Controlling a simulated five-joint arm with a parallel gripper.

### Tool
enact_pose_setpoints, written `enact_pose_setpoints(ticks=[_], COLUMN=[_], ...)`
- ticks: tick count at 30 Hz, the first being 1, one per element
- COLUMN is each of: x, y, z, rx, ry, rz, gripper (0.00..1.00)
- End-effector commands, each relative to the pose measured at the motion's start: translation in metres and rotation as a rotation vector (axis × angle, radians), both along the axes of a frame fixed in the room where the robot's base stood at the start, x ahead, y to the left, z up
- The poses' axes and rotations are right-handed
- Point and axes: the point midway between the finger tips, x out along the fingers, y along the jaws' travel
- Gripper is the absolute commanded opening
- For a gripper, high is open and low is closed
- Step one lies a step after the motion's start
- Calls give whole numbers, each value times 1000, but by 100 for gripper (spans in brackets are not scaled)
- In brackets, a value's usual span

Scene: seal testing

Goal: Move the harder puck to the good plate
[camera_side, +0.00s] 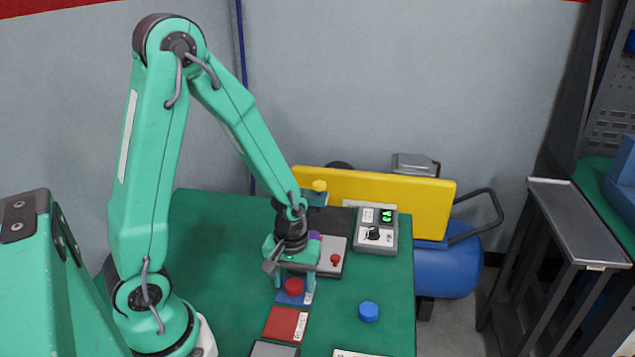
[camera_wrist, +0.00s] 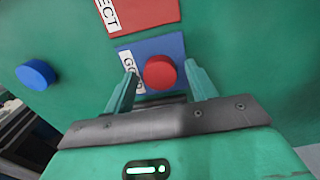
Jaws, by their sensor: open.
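The good plate (camera_side: 284,298) is a blue square with a white label, on the green table. A red puck (camera_side: 294,286) lies on it. My gripper (camera_side: 295,278) is open above the plate, with a finger on each side of the red puck. In the wrist view the red puck (camera_wrist: 159,72) sits between the fingertips (camera_wrist: 160,70), with gaps visible at both sides. A blue puck (camera_side: 369,311) lies alone on the table to the right; it also shows in the wrist view (camera_wrist: 35,74). Which puck is harder cannot be seen.
A red plate (camera_side: 282,323) labelled as reject lies in front of the good plate. Behind my gripper are a grey box with a red button (camera_side: 335,258), a purple thing (camera_side: 314,235) partly hidden, and a meter with a green display (camera_side: 376,230). A yellow panel (camera_side: 420,203) stands behind.

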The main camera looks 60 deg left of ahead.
Motion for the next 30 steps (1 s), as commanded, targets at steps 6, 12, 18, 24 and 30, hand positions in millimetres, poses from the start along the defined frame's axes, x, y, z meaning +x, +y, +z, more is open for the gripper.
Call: enact_pose_setpoints(ticks=[6,12,18,24,30], x=[0,1,1,1,1], y=[0,0,0,0,0], z=[3,14,32,56,81], rx=[0,0,0,1,1], ry=[-1,-3,-4,-5,-5], rz=[0,0,0,0,0], gripper=[56,56,56,56,56])
